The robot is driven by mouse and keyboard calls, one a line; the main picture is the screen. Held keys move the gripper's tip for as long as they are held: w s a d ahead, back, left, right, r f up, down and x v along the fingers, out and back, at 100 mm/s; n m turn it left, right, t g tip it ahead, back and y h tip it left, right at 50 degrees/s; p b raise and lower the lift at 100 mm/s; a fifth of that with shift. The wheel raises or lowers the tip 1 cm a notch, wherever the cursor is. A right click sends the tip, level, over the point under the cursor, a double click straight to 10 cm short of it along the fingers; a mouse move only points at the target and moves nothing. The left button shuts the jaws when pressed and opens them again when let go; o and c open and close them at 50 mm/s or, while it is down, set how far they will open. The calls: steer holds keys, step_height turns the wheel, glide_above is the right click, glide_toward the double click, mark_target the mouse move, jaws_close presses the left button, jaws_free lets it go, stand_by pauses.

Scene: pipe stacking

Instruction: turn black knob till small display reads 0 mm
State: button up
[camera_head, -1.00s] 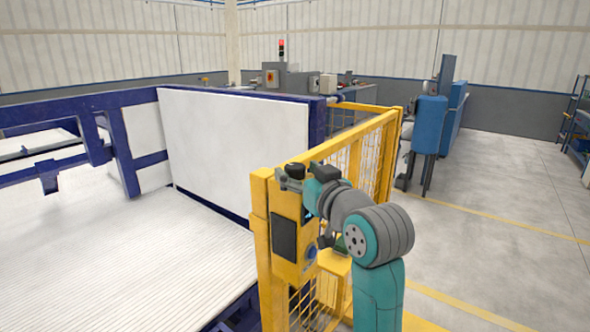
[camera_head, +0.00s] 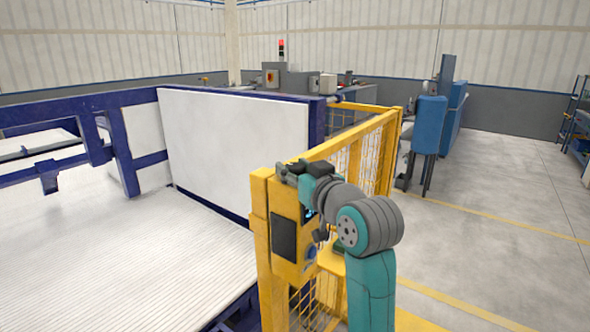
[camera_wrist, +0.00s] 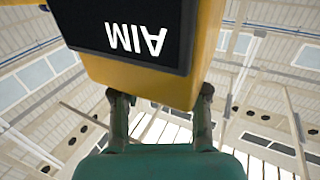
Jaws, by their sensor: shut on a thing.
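My gripper (camera_head: 288,170) is at the top of the yellow control box (camera_head: 311,268) on the fence post. In the wrist view its two fingers (camera_wrist: 161,95) stand apart and reach the near end of a yellow housing (camera_wrist: 145,82), which hides what lies between the fingertips. In the head view a small glowing cyan display (camera_head: 308,213) shows beside my arm, too small to read. I cannot make out the black knob for certain.
A dark panel (camera_head: 284,237) and a blue round button (camera_head: 311,252) are on the yellow box. Yellow mesh fencing (camera_head: 372,160) runs back from it. A white ribbed bed (camera_head: 110,250) with blue frame lies left. Open floor (camera_head: 490,210) lies right.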

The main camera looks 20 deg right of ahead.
steer(key=shift+d+y, duration=0.1)
steer(key=shift+y, duration=0.2)
steer(key=shift+n+g+y, duration=0.4)
steer(key=shift+n+y, duration=0.6)
steer(key=shift+y, duration=0.2)
steer(key=shift+n+g+y, duration=0.6)
steer(key=shift+n+y, duration=0.2)
steer(key=shift+y, duration=0.3)
steer(key=o, duration=1.2)
steer(key=shift+c, duration=0.2)
steer(key=v, duration=1.2)
